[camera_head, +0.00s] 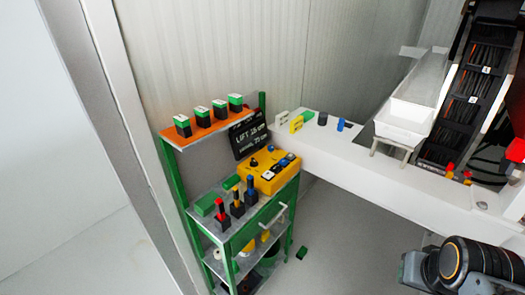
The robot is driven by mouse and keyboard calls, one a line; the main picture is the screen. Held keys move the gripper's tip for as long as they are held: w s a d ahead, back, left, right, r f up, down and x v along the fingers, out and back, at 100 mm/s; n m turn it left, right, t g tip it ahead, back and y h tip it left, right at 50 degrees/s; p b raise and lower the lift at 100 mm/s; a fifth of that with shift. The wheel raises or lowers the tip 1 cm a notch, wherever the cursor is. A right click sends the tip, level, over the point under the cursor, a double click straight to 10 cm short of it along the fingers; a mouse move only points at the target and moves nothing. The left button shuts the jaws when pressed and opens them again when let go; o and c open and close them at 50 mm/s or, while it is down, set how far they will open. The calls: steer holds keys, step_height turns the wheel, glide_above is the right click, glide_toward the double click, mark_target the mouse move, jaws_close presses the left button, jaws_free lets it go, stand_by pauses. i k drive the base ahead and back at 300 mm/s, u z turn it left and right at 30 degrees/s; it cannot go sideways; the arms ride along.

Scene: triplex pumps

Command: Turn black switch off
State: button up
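Several black knobs or switches show in the head view, and I cannot tell which one the task names. A yellow control box (262,181) on the green shelf's middle level has a round black knob (254,163) and small black and blue controls on its top. A separate black round knob (322,118) stands on the white beam, beside a blue knob (341,125). Their on or off positions are too small to read. A dark arm part with orange rings (453,263), likely mine, is at lower right, well apart from these knobs. No gripper fingertips are visible.
The green shelf unit (178,190) holds black-based levers (221,213) with coloured handles, several green-topped blocks on an orange top, and a black sign (249,136). The white beam (350,155) runs right towards a white trough (404,121) and machinery. Open floor (345,235) lies in front.

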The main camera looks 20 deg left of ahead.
mark_target(254, 163)
steer(key=i, duration=1)
steer(key=u, duration=2.15)
steer(key=i, duration=0.5)
